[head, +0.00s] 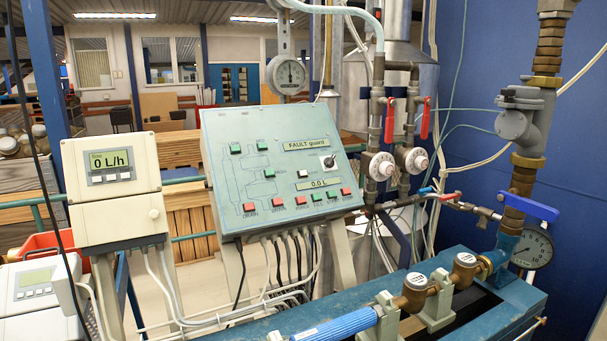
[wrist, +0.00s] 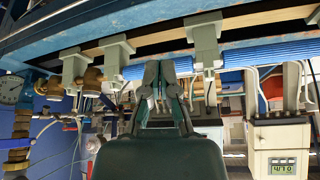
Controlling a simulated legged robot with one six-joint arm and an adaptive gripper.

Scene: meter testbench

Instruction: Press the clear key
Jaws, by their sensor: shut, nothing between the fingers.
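The teal control panel (head: 225,150) stands tilted in the middle of the head view. It has a "FAULT guard" display (head: 309,143), a small "0.01" display (head: 319,183) and a black-and-white knob (head: 328,161). A row of red and green keys runs along its lower edge, from a red key (head: 249,207) to another red key (head: 346,191). A white key (head: 302,173) sits above the row. The key labels are too small to tell which is clear. My gripper (wrist: 160,72) is shut and empty in the wrist view, and out of the head view. I cannot make out the panel there.
A grey meter box (head: 115,190) reading "0 L/h" stands left of the panel. Pipes with red levers (head: 390,120) and white dials stand right.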

